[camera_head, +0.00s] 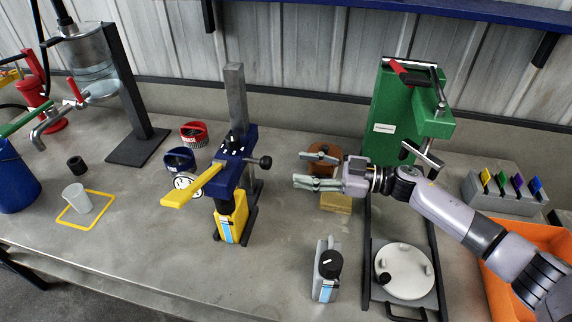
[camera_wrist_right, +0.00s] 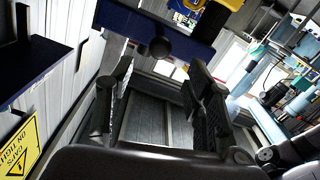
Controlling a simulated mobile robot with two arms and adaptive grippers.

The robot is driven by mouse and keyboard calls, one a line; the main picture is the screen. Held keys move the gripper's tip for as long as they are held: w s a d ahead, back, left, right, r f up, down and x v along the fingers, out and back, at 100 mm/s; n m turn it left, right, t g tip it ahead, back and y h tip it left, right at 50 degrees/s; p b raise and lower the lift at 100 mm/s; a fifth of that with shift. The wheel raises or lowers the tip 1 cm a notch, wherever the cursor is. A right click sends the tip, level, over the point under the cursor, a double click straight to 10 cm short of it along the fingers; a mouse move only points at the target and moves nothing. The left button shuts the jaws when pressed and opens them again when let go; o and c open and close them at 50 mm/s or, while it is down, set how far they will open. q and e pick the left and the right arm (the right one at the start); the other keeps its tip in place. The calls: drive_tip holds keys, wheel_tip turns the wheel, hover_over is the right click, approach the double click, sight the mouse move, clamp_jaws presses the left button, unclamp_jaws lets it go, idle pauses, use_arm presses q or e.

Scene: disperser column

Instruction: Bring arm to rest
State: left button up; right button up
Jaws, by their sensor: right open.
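My right gripper (camera_head: 306,170) is open and empty in the head view. Its arm comes in from the right, and its fingers point left above the bench, between the blue and yellow press and the green machine. In the right wrist view its two dark fingers (camera_wrist_right: 155,95) stand apart with nothing between them. My left gripper is in neither view.
The blue and yellow press (camera_head: 232,170) stands left of the gripper. The green machine (camera_head: 400,115) stands behind the right arm, with a white round lid (camera_head: 404,270) at its base. A grey canister (camera_head: 326,270) stands in front. An orange crate (camera_head: 495,290) lies under the arm.

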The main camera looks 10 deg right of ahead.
drive_tip(key=shift+v, duration=0.8)
